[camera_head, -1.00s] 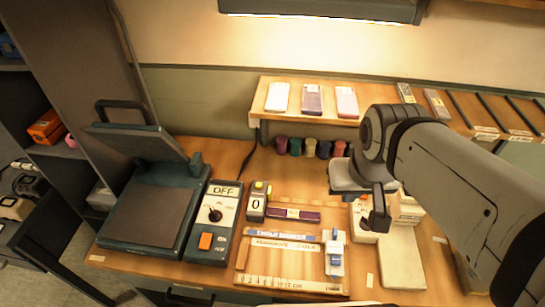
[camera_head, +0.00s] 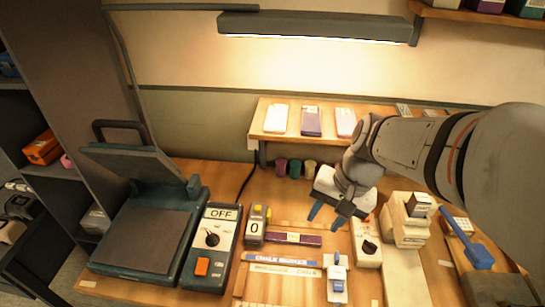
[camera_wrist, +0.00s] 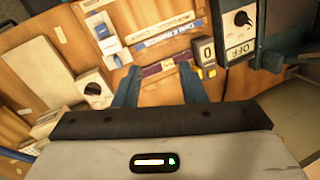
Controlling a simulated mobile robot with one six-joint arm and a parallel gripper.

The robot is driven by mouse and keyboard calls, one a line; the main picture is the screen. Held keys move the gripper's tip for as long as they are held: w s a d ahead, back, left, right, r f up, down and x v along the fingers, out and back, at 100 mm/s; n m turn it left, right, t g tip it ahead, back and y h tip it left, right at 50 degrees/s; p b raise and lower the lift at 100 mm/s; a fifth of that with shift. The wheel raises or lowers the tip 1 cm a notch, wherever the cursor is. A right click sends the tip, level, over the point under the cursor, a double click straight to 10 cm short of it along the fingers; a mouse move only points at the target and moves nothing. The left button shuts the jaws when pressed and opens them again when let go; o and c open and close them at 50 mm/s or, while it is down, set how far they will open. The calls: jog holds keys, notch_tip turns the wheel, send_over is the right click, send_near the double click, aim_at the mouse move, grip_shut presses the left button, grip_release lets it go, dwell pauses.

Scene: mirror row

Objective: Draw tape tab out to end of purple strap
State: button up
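The purple strap (camera_head: 306,239) lies flat on the bench, with a pale label on it; it also shows in the wrist view (camera_wrist: 153,70). A grey and yellow tape unit (camera_head: 255,226) with a "0" on its face stands at the strap's left end. It also shows in the wrist view (camera_wrist: 207,57), with yellow along one edge. I cannot make out the tape tab clearly. My gripper (camera_head: 328,214) is open and empty, above and behind the strap's right part. In the wrist view its two blue fingers (camera_wrist: 158,86) stand apart, with the strap beyond them.
A control box marked OFF (camera_head: 212,240) and a press (camera_head: 150,240) stand at left. A blue and white device (camera_head: 337,282) and a board with strips (camera_head: 283,260) lie in front of the strap. A white dial box (camera_head: 366,245) stands right. A shelf (camera_head: 290,141) runs behind.

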jog(key=o, duration=0.3)
jog(key=w+a+f+m+y+b, duration=0.1)
jog(key=w+f+m+y, duration=0.1)
jog(key=w+f, duration=0.1)
jog(key=w+a+f+m+g+y+b, duration=0.1)
jog(key=w+f+m+y, duration=0.1)
jog(key=w+f+m, duration=0.1)
jog(key=w+a+f+m+y+b, duration=0.1)
jog(key=w+f+m+y, duration=0.1)
jog(key=w+f, duration=0.1)
jog(key=shift+w+a+f+m, duration=0.1)
jog(key=shift+a+f+m, duration=0.2)
jog(key=shift+f, duration=0.35)
jog(key=shift+o, duration=0.2)
jog(key=m+t+y+b, duration=0.2)
jog(key=m+y+b, duration=0.15)
jog(key=m, duration=0.45)
send_near(269, 212)
jog(key=shift+s+d+f+y, duration=0.15)
jog(key=shift+s+f+y, duration=0.05)
jog(key=shift+f+y, duration=0.25)
jog(key=shift+w, duration=0.1)
jog(key=p+x, duration=0.1)
jog(key=x, duration=0.7)
jog(key=shift+d+r, duration=0.1)
jog(key=shift+c, duration=0.4)
grip_shut()
